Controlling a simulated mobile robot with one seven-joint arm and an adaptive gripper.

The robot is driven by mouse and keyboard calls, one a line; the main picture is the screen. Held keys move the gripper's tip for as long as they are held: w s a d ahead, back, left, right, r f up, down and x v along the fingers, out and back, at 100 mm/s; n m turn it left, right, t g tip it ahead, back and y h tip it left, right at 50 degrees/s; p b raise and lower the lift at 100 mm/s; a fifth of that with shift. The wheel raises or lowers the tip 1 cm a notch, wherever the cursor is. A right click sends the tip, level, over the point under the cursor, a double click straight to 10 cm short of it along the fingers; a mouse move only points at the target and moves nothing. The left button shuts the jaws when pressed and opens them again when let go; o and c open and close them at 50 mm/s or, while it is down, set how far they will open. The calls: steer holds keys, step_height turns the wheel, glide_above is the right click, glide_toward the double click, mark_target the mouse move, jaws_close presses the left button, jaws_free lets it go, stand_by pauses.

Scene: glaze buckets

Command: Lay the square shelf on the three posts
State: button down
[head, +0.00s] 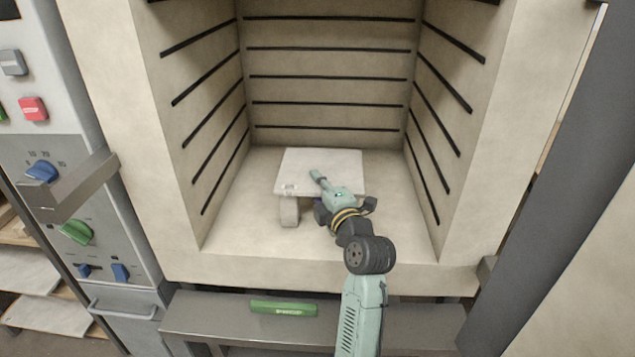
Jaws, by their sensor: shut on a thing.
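The square shelf (325,162) is a pale, flat slab inside the kiln chamber, roughly level. A short pale post (289,211) stands upright on the kiln floor under its front left corner. I cannot tell whether the shelf touches it. The other posts are hidden beneath the shelf and behind my gripper. My gripper (319,181) is at the shelf's front edge, right of the visible post, shut on the shelf. One finger lies over the top face; the lower finger is hidden.
The kiln floor (237,222) is bare around the shelf. Grooved kiln walls (330,65) close it in at the back and sides. A control panel (66,190) with knobs stands at left.

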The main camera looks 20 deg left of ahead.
steer(key=shift+r, duration=0.1)
steer(key=c, duration=2)
jaws_free()
steer(key=shift+c, duration=0.2)
steer(key=o, duration=0.4)
steer(key=shift+r+p, duration=0.25)
steer(key=shift+p, duration=0.25)
steer(key=shift+s+d+f, duration=0.1)
steer(key=shift+s+d, duration=0.15)
steer(key=b+v, duration=0.3)
steer(key=v, duration=0.8)
steer(key=shift+s+d, duration=0.15)
